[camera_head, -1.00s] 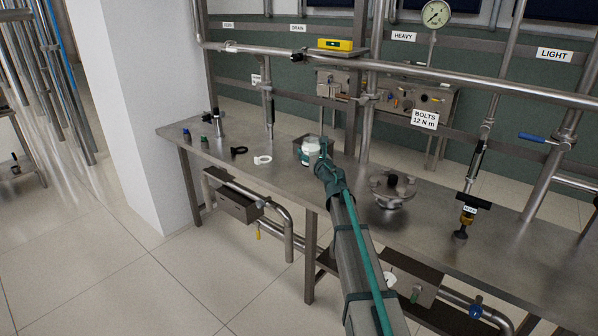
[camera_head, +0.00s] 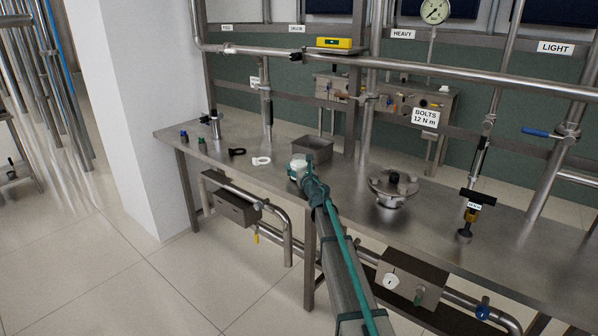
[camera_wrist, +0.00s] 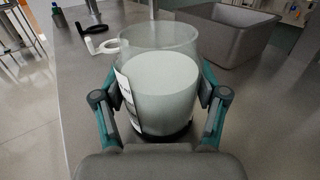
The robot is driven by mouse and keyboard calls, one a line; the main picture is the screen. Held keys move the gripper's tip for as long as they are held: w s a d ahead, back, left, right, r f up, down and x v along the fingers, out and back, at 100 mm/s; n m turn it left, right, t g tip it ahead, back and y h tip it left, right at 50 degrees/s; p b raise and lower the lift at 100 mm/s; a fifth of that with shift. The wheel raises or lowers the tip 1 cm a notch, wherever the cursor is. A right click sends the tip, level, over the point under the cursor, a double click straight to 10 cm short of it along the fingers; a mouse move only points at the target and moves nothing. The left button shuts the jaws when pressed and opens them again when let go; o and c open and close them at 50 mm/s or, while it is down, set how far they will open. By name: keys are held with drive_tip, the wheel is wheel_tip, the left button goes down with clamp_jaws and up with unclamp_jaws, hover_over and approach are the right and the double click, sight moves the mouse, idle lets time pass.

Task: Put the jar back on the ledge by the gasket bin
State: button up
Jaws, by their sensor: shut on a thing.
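The jar (camera_wrist: 165,80) is clear with pale contents and a label on its left side. My gripper (camera_wrist: 160,108) is shut around it from both sides, and the jar looks upright. In the head view the white top of the jar (camera_head: 298,161) shows beyond my gripper (camera_head: 303,178), over the steel bench top (camera_head: 345,185). The grey open bin (camera_head: 312,149) stands on the bench just behind and right of the jar. It also shows in the wrist view (camera_wrist: 222,40), apart from the jar. Whether the jar touches the bench is hidden.
A white ring-shaped piece (camera_head: 261,160) and a black one (camera_head: 237,152) lie left of the jar. A flanged metal fitting (camera_head: 393,187) stands to the right, with a black-handled tool (camera_head: 472,214) farther right. A pipe (camera_head: 430,70) crosses above the bench.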

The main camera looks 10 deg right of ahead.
drive_tip(key=shift+f, duration=0.15)
drive_tip(key=o, duration=1.3)
drive_tip(key=shift+r, duration=0.35)
drive_tip(key=s, duration=0.4)
drive_tip(key=s+d, duration=0.1)
drive_tip(key=s, duration=0.3)
drive_tip(key=s+d, duration=0.1)
drive_tip(key=s, duration=0.3)
drive_tip(key=shift+f, duration=0.1)
drive_tip(key=shift+w, duration=0.1)
